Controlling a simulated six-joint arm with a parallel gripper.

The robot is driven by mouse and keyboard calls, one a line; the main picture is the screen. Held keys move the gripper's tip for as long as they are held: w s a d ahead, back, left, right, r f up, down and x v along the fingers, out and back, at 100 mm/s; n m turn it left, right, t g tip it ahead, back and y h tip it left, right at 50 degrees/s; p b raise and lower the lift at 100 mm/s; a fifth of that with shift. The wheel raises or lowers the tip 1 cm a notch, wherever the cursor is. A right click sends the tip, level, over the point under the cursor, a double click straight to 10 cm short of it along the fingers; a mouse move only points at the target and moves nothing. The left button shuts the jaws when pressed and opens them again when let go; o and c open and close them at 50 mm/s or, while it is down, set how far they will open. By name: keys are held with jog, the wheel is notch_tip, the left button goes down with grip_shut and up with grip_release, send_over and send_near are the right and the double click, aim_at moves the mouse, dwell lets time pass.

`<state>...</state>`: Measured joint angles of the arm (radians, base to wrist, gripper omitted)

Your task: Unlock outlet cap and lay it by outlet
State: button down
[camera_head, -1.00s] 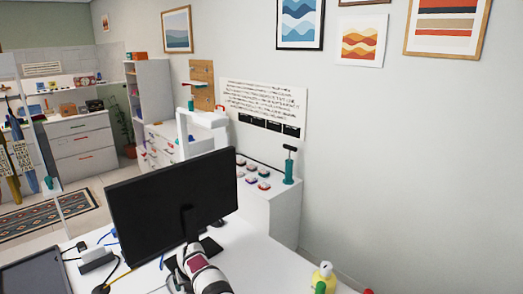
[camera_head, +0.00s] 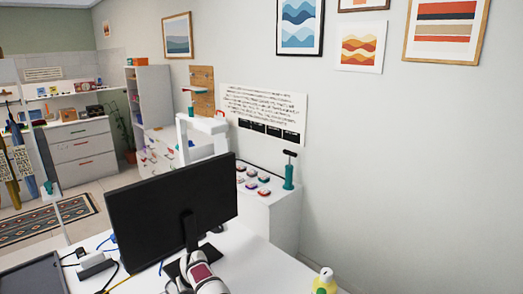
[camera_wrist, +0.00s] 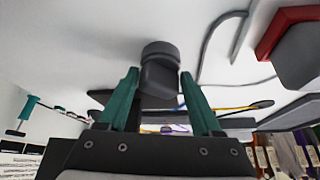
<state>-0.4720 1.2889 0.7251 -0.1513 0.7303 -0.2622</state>
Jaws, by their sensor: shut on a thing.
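In the wrist view, my gripper (camera_wrist: 159,78) has two teal fingers closed on a black, round-topped cap (camera_wrist: 160,63). The cap sits between the fingertips, against or close to a white surface (camera_wrist: 95,40); I cannot tell whether it touches. I cannot make out the outlet in the wrist view. In the head view, part of my arm shows at the bottom edge, but the gripper and cap do not show.
A black monitor (camera_head: 150,210) stands on the white desk (camera_head: 250,265). A white power block (camera_head: 95,266) with cables and a dark tray (camera_head: 35,275) lie at left. A yellow bottle (camera_head: 325,283) is at bottom right. The wrist view shows a red-edged object (camera_wrist: 285,30) and a grey cable (camera_wrist: 205,55).

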jog(key=n+y, duration=0.1)
jog(key=n, duration=0.1)
jog(key=shift+n+g, duration=0.4)
jog(key=shift+s+a+n+y, duration=0.15)
jog(key=shift+n+y, duration=0.15)
jog(key=shift+n, duration=0.2)
grip_release()
jog(key=shift+d+r, duration=0.2)
jog(key=shift+r, duration=0.15)
jog(key=v, duration=0.7)
jog(key=shift+r, duration=0.2)
